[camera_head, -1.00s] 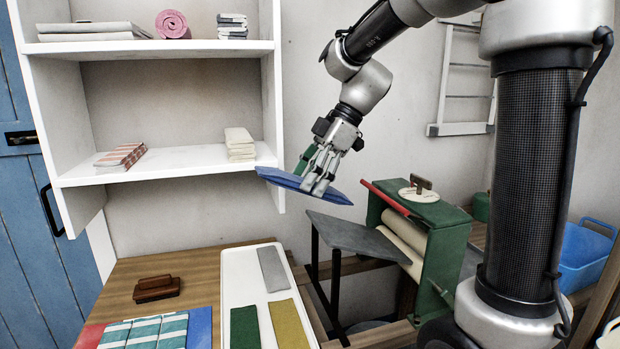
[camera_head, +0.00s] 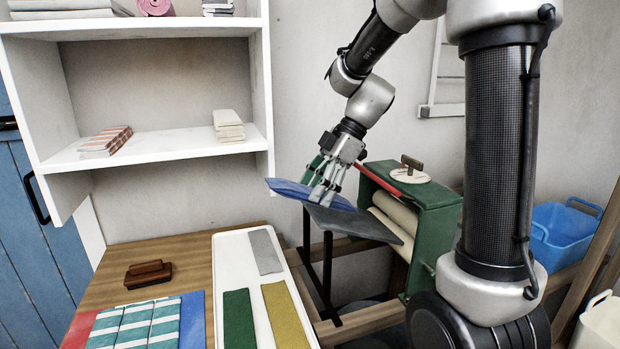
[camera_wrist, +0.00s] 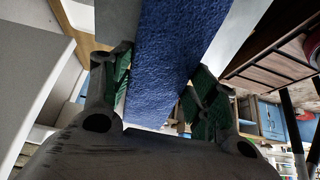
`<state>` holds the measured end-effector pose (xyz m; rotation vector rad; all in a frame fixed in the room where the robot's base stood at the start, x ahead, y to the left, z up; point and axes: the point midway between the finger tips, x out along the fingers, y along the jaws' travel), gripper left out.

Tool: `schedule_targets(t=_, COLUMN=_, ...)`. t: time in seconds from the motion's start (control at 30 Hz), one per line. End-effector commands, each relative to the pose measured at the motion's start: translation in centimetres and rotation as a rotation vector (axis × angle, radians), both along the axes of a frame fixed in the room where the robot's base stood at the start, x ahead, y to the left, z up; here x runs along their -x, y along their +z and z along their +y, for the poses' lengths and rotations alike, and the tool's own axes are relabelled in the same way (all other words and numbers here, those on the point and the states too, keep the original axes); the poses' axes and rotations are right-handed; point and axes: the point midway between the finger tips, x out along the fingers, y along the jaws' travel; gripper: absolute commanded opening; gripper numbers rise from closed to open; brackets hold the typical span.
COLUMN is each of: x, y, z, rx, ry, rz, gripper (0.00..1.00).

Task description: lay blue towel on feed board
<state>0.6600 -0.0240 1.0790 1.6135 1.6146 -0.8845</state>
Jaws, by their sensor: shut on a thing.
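The blue towel (camera_head: 290,190) is a flat folded strip held in my gripper (camera_head: 326,190). In the wrist view the towel (camera_wrist: 170,55) runs between the two green-padded fingers of my gripper (camera_wrist: 160,95), which are shut on it. The feed board (camera_head: 355,222) is a grey sloping board in front of the green roller machine (camera_head: 435,225). The towel is over the upper left part of the board and overlaps it in the head view. I cannot tell whether they touch. Part of the board's far edge is hidden by the towel and gripper.
A white tray (camera_head: 228,265) with grey, green and yellow cloths lies on the wooden table (camera_head: 190,272). A brown brush (camera_head: 148,272) and striped towels (camera_head: 137,325) lie left of it. A white shelf (camera_head: 165,147) stands behind. A blue basket (camera_head: 565,240) is at the right.

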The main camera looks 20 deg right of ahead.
Motion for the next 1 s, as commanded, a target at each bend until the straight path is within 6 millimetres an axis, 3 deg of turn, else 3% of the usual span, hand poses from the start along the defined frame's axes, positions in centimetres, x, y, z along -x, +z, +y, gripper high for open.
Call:
schedule_targets(t=0.6, x=0.0, y=-3.5, z=-5.4, rx=-0.001, ry=-0.002, rz=0.001, gripper=0.23)
schedule_targets(t=1.0, x=0.0, y=-4.0, z=-6.2, rx=-0.001, ry=-0.001, rz=-0.001, gripper=0.23)
